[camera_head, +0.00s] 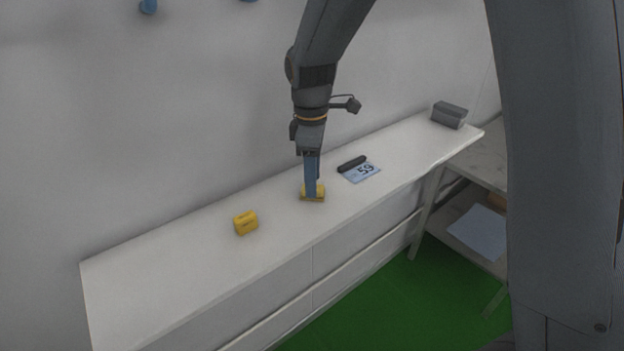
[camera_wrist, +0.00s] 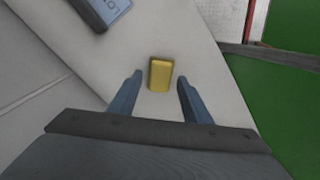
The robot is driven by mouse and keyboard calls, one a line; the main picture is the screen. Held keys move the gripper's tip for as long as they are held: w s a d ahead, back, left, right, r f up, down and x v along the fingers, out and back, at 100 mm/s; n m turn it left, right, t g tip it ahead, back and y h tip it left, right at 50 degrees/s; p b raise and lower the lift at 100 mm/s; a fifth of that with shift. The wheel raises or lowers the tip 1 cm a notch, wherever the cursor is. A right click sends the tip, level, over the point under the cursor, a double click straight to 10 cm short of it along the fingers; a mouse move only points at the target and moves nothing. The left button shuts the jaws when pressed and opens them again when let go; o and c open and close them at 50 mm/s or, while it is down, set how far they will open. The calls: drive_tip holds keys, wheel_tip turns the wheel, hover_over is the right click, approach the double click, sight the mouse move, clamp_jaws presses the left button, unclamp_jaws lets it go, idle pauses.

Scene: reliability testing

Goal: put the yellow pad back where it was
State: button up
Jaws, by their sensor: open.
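A yellow pad (camera_wrist: 160,75) lies on the white bench top between and just beyond the fingertips of my gripper (camera_wrist: 158,84) in the wrist view. My gripper is open, with a finger on each side and a gap to the pad. In the head view my gripper (camera_head: 312,190) points down over this yellow pad (camera_head: 318,197) and partly hides it. A second yellow block (camera_head: 246,222) with dark marks stands on the bench farther left. I cannot tell from the frames which yellow thing the task means.
The white bench top (camera_head: 180,285) runs along a wall. A card marked 59 (camera_head: 363,171) lies right of my gripper with a black object (camera_head: 351,163) beside it. A grey box (camera_head: 449,114) stands at the far right end. The left bench top is mostly clear.

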wheel_tip(320, 180, up, 11)
drive_tip(key=b, duration=0.3)
drive_tip(key=s+d+f+m, duration=0.2)
drive_tip(key=d, duration=0.1)
drive_tip(key=s+d+f+m, duration=0.2)
drive_tip(key=f+m, duration=0.1)
drive_tip(key=s+d+f+m, duration=0.2)
drive_tip(key=d+f, duration=0.1)
drive_tip(key=shift+d+f+m+t, duration=0.15)
drive_tip(key=shift+d+m+t, duration=0.15)
drive_tip(key=s+d+f+m, duration=0.6)
drive_tip(key=s+f+m, duration=0.1)
drive_tip(key=s+m, duration=0.1)
drive_tip(key=shift+s+t, duration=0.4)
drive_tip(key=shift+s, duration=0.2)
drive_tip(key=shift+d, duration=0.1)
